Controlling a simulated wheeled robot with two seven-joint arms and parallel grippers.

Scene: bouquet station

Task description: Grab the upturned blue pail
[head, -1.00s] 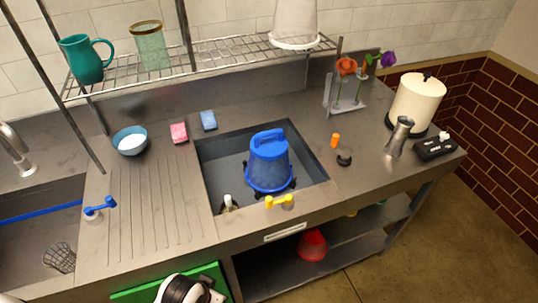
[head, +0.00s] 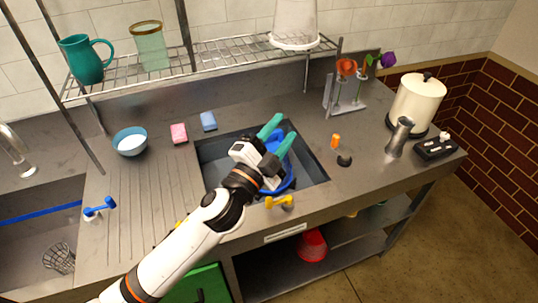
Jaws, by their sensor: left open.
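The upturned blue pail (head: 288,184) sits in the sunken basin in the middle of the counter. My left gripper (head: 283,128) is over the pail, its two teal fingers spread apart and pointing to the upper right. The gripper and wrist hide most of the pail, including its top. Blue shows between the fingers and along the pail's lower right rim. I cannot tell whether the fingers touch it. My right gripper is not in view.
The basin (head: 314,172) has raised edges around the pail. A yellow tap handle (head: 279,202) stands at its front edge. Pink (head: 179,133) and blue (head: 208,121) sponges lie behind left. A wire shelf (head: 225,49) hangs above the back. A red bucket (head: 312,244) is below.

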